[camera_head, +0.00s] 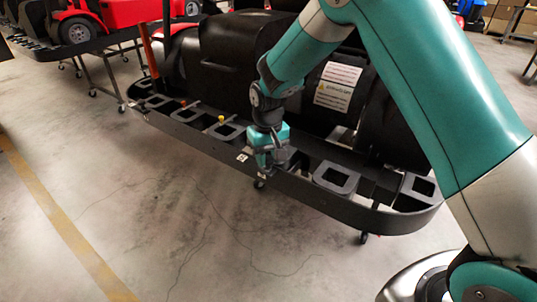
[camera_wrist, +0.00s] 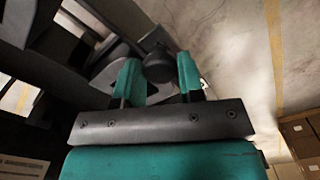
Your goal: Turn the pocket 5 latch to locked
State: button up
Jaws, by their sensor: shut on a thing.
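My gripper (camera_head: 268,163) is at the front rail of the black kart stand (camera_head: 195,143), near its middle. In the wrist view, its two teal fingers stand on either side of a dark rounded knob (camera_wrist: 158,66) and are shut on it. The knob appears to be a latch handle; the fingers and wrist hide it in the head view. Its lock position cannot be told. Square-framed pockets line the rail, one (camera_head: 336,177) to the right of my gripper and another (camera_head: 222,131) to its left. I cannot read any pocket number.
A dark kart body with a white label (camera_head: 338,86) sits just behind the rail, close to my arm. Small yellow (camera_head: 221,119) and orange (camera_head: 183,103) pieces stand on the rail to the left. The concrete floor (camera_head: 150,215) in front is clear.

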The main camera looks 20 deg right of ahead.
aim_at(268, 158)
jog(key=shift+m, duration=1.5)
jog(key=shift+w, duration=0.1)
jog(key=o, duration=0.9)
jog(key=shift+r, duration=0.15)
notch_tip(268, 158, up, 17)
jog(key=shift+r+b, duration=0.1)
jog(key=shift+b, duration=0.4)
